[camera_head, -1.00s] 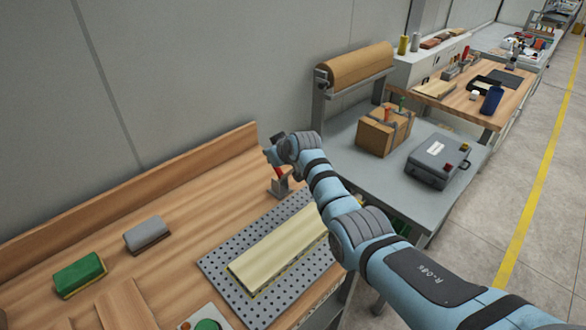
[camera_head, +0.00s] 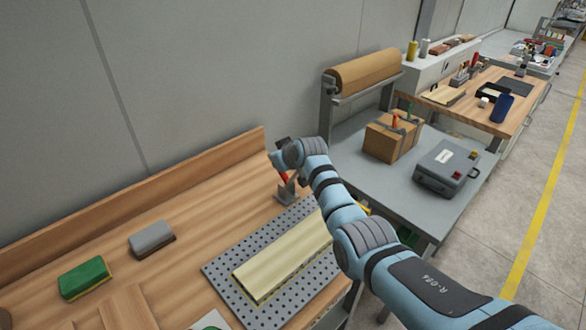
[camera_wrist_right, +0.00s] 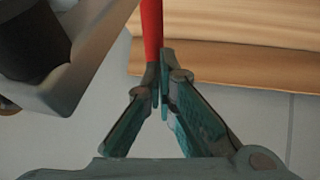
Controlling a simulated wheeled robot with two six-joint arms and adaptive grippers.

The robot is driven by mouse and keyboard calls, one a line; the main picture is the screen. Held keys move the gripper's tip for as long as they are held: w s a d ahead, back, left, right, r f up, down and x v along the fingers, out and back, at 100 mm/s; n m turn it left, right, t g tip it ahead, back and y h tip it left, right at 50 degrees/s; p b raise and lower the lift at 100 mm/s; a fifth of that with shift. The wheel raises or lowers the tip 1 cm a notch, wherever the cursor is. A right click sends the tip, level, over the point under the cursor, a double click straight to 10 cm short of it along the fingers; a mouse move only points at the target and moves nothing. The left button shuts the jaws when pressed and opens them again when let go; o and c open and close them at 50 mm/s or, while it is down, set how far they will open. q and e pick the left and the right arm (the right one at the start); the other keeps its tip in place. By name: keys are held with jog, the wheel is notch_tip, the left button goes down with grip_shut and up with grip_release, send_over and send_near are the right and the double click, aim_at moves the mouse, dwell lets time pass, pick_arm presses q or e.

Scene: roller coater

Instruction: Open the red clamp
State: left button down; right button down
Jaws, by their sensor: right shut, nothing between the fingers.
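The clamp has a red handle (camera_head: 284,177) and a grey base (camera_head: 287,192). It stands at the back end of the perforated plate (camera_head: 222,284) on the wooden bench. My right arm reaches over the bench, and my right gripper (camera_head: 276,160) is at the handle, partly hidden by the wrist. In the right wrist view the red handle (camera_wrist_right: 151,30) runs down to the fingertips. My right gripper (camera_wrist_right: 161,80) is shut with nothing held, its tips beside the handle's end; contact cannot be told. My left gripper is out of view.
A pale board (camera_head: 285,257) lies on the plate. A green block (camera_head: 84,278) and a grey block (camera_head: 151,238) lie to the left. A raised wooden board (camera_head: 150,190) borders the bench's back. A grey table to the right holds a cardboard box (camera_head: 392,138) and grey case (camera_head: 445,166).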

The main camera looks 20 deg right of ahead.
jog(key=v, duration=1.1)
jog(key=shift+s, duration=0.3)
jog(key=shift+r, duration=0.1)
